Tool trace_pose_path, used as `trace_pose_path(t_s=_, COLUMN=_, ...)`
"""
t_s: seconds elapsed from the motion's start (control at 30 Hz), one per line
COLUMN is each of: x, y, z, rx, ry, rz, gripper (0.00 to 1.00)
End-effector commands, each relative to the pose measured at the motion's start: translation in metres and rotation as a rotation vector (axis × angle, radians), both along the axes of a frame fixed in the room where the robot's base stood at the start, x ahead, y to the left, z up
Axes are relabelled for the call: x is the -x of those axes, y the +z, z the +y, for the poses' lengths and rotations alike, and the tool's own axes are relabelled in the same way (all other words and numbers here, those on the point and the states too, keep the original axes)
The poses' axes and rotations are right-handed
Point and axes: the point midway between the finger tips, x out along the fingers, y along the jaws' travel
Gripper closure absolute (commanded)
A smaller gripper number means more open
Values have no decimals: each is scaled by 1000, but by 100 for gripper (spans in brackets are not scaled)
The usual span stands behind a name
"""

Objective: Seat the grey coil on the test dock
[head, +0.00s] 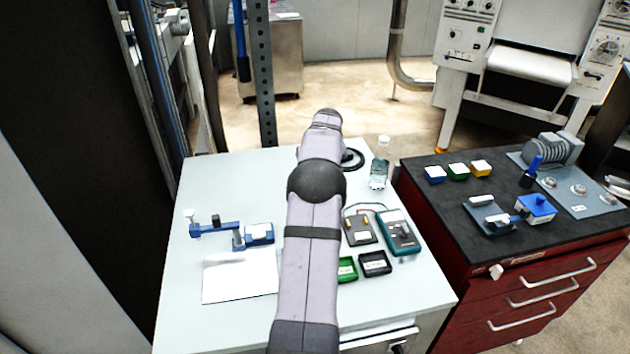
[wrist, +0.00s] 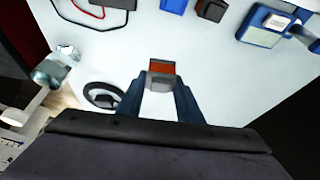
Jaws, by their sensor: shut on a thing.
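My gripper (wrist: 161,84) shows in the wrist view, its two blue-grey fingers shut on a small block with grey ends and an orange-red band, which I take as the grey coil (wrist: 162,67). It is held over the white table. In the head view my own arm hides the gripper and the coil. The test dock (head: 359,231) appears to be the dark plate with brass posts, right of my arm and beside the multimeter (head: 398,232). A dark plate with red and black leads, probably the dock (wrist: 115,3), is cut off at the wrist view's top edge. The held coil is apart from it.
A clear bottle (head: 380,175) and a black ring (head: 352,159) stand at the table's far side. Green (head: 347,269) and black (head: 375,263) trays lie in front of the dock. A blue clamp-like tool (head: 258,234) and white sheet (head: 240,277) lie left.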

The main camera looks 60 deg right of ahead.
Motion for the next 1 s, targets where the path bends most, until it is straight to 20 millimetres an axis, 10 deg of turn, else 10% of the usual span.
trace_pose_path(t_s=0.37, x=79, y=37, z=-33, rx=-1, ry=-135, rz=0, gripper=94)
trace_pose_path(t_s=0.63, x=135, y=21, z=-22, rx=-2, ry=-236, rz=0, gripper=94)
trace_pose_path(t_s=1.0, x=136, y=-20, z=-10, rx=4, ry=-108, rz=0, gripper=94)
